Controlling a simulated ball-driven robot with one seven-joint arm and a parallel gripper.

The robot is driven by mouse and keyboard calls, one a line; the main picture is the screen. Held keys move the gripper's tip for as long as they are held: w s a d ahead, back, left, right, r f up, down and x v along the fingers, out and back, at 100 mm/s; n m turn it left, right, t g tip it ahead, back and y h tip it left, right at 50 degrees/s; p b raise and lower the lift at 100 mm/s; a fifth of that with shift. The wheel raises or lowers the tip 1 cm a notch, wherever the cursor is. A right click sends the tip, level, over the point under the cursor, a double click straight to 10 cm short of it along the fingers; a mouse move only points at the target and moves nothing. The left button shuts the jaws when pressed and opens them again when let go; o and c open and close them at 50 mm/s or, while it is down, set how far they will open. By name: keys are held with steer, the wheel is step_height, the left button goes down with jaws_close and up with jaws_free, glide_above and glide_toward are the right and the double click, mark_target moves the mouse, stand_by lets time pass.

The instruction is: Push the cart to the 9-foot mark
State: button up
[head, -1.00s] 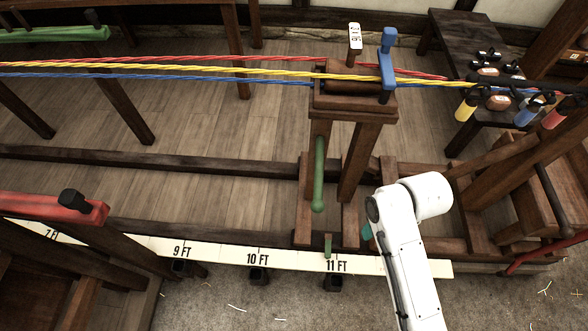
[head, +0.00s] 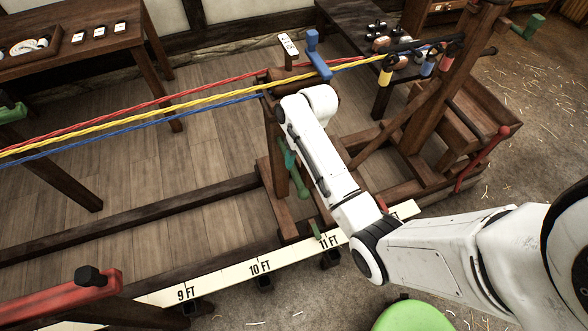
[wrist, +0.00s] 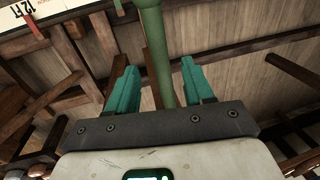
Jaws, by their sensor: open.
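The wooden cart (head: 275,165) stands on the rails, with a green handle (head: 302,189) on its near side. Its small green pointer (head: 315,229) is by the 11 FT label of the white scale (head: 222,277). The 9 FT mark (head: 186,293) lies to the left. My gripper (head: 289,160) is at the handle, partly hidden by my arm. In the wrist view my teal fingers (wrist: 160,88) are open, and the green handle (wrist: 158,55) runs upright between them, with gaps showing. I cannot tell how deep it sits.
Red, yellow and blue strands (head: 150,113) run from the left over the cart to hooks on a wooden frame (head: 443,95) at the right. A red-topped trestle (head: 60,298) stands at lower left. A green round seat (head: 411,317) is at the bottom. The rails left of the cart look clear.

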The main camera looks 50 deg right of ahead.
mark_target(296, 171)
steer(key=shift+w+a+f, duration=0.15)
steer(key=shift+a+f, duration=0.05)
steer(key=shift+f, duration=1.15)
steer(key=shift+w+a+f, duration=0.1)
steer(key=shift+a+f, duration=0.05)
steer(key=shift+f, duration=1.15)
steer(key=shift+c, duration=0.3)
jaws_close()
